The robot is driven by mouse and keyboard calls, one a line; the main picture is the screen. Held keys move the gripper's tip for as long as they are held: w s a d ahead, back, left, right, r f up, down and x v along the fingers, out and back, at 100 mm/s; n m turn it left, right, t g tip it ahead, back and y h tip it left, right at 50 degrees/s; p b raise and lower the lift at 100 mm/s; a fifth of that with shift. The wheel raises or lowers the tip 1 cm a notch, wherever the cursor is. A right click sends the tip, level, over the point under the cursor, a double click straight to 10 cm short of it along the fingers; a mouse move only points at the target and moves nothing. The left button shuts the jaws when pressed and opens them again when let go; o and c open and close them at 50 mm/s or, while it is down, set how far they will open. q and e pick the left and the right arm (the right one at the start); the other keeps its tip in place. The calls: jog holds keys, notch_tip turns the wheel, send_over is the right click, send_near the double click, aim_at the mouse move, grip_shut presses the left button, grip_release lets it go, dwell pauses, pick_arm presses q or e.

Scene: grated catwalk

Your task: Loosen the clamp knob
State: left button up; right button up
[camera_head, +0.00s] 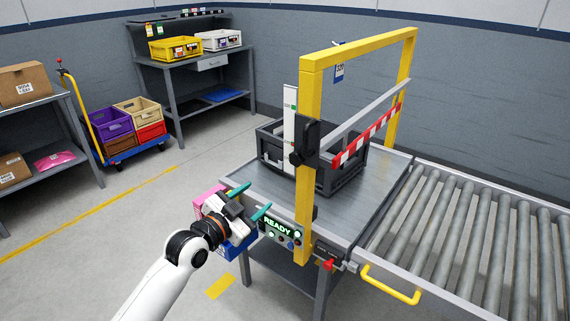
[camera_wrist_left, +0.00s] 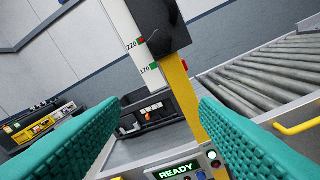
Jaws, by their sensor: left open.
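The black clamp knob (camera_head: 296,158) sits on the side of a dark clamp block (camera_head: 308,138) on the near yellow post (camera_head: 305,215), beside an upright white scale (camera_head: 290,115). In the left wrist view the black clamp block (camera_wrist_left: 158,22) is at the top, next to scale marks 220 and 170; the knob is not clearly distinct there. My left gripper (camera_head: 250,201) is open and empty, with teal fingers, below and to the left of the knob and apart from it. Its fingers flank the left wrist view (camera_wrist_left: 161,105). My right gripper is not in view.
A dark grey crate (camera_head: 345,178) stands under the yellow frame. A red-and-white striped bar (camera_head: 368,135) crosses above it. A READY panel (camera_head: 278,228) and a red lever (camera_head: 328,264) are at the front edge. A roller conveyor (camera_head: 470,220) extends right.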

aim_at(294, 161)
pick_arm(q)
notch_tip(294, 161, up, 5)
jog(key=d+m+h, duration=0.1)
jog(key=d+m, duration=0.1)
jog(key=shift+n, duration=0.3)
jog(key=p+x, duration=0.1)
jog(key=x, duration=0.9)
jog(key=shift+w+d, duration=0.15)
jog(key=shift+d, duration=0.25)
jog(key=shift+c, duration=0.4)
jog(key=shift+f, duration=0.1)
jog(key=c, duration=0.9)
